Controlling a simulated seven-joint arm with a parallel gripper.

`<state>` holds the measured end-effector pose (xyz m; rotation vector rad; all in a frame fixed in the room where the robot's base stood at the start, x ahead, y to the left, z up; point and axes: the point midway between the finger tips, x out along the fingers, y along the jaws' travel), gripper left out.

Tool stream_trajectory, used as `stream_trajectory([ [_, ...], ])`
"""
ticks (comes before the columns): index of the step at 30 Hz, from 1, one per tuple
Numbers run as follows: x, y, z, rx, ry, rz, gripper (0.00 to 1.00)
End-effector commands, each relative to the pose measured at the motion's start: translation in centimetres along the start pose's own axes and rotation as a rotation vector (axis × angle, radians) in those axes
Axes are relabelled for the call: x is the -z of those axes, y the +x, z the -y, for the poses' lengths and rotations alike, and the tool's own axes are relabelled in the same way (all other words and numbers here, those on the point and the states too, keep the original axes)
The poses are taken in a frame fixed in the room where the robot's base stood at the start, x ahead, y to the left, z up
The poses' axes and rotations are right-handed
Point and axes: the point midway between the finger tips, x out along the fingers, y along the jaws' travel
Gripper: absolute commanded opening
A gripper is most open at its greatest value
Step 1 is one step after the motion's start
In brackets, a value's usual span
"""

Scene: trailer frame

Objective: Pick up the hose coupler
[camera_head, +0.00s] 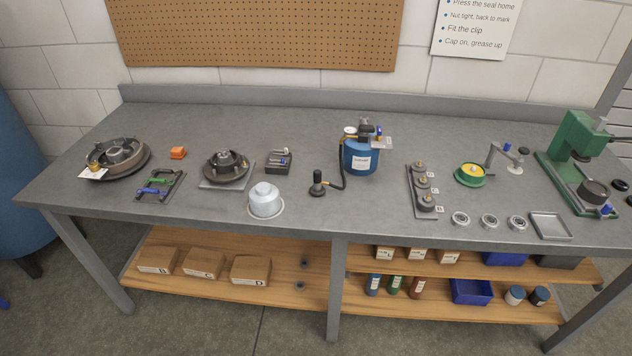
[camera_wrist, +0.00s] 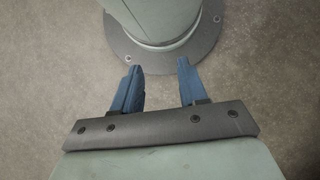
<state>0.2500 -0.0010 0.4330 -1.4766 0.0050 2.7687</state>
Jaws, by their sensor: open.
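The likely hose coupler is a black upright piece (camera_head: 318,187) with a round base, on the grey bench (camera_head: 300,135) left of the blue tank (camera_head: 360,158). A dark hose (camera_head: 342,172) runs between it and the tank's top, where a white-faced gauge (camera_head: 350,132) sits. My gripper (camera_wrist: 160,68) shows only in the wrist view. Its two blue fingers are apart with nothing between them. It hangs over the concrete floor, pointing toward a round bolted base flange of mine. It is away from the bench, and no coupler is in the wrist view.
A white domed canister (camera_head: 265,199) stands left of the coupler, with a hub on a plate (camera_head: 227,168) farther left. The bench front near the coupler is clear.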

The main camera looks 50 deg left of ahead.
Motion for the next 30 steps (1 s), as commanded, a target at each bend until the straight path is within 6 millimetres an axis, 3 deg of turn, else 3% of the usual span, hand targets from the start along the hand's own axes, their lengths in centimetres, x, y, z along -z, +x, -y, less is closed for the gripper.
stream_trajectory([
  [11,0.0,0.0,0.0,0.000,0.000,0.000,0.43],
  [15,0.0,0.0,0.0,0.000,0.000,0.000,0.55],
  [23,0.1,-0.1,0.1,0.000,0.001,-0.002,0.56],
  [26,0.6,-0.8,0.5,0.003,0.010,-0.012,0.56],
  [30,2.1,-3.3,2.2,0.014,0.045,-0.048,0.56],
])
